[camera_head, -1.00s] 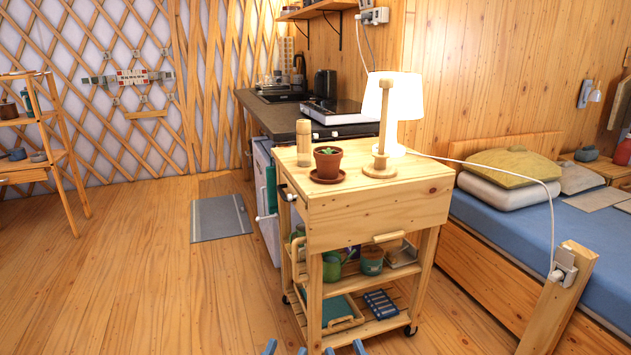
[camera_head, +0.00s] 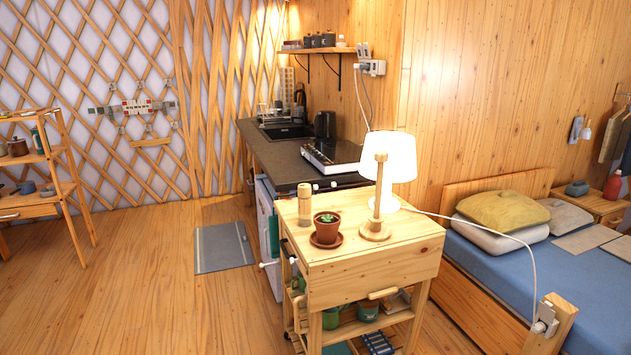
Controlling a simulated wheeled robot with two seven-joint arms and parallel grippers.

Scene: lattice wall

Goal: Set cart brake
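The wooden cart (camera_head: 372,275) stands in the lower middle of the head view, with a drawer front and open shelves below. On its top are a lit table lamp (camera_head: 389,165), a potted plant (camera_head: 327,229) on a saucer and a wooden cylinder (camera_head: 304,206). Its lower shelves are partly cut off by the bottom edge, and most of its casters are out of view. No brake lever can be made out. Neither of my grippers shows.
The kitchen counter (camera_head: 270,150) stands behind the cart, and the bed (camera_head: 590,265) is to its right. The lamp cord (camera_head: 480,223) runs to a socket on the bedpost. A grey mat (camera_head: 224,248) lies on the open floor at left; a shelf rack (camera_head: 50,180) stands far left.

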